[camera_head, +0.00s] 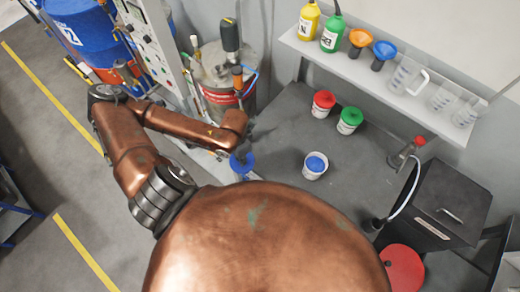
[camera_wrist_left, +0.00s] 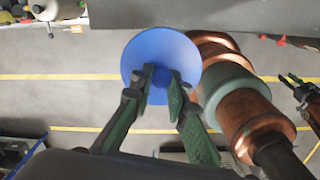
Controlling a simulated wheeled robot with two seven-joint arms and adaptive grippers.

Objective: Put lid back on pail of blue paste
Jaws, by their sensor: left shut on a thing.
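The blue lid (camera_wrist_left: 160,50) is a round disc held between the fingers of my left gripper (camera_wrist_left: 162,82). In the head view the lid (camera_head: 243,168) shows at the counter's near-left edge, just below the left gripper (camera_head: 241,154). The white pail of blue paste (camera_head: 315,166) stands upright and uncovered on the grey counter, to the right of the lid and apart from it. A dark pronged shape at the right edge of the left wrist view looks like my right gripper (camera_wrist_left: 290,80); its finger state is unclear. The head view does not show it.
Pails with a red lid (camera_head: 323,103) and a green lid (camera_head: 349,120) stand behind the blue pail. A shelf (camera_head: 375,75) with bottles, funnels and beakers is at the back. A black box (camera_head: 440,200) stands to the right. The counter around the blue pail is clear.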

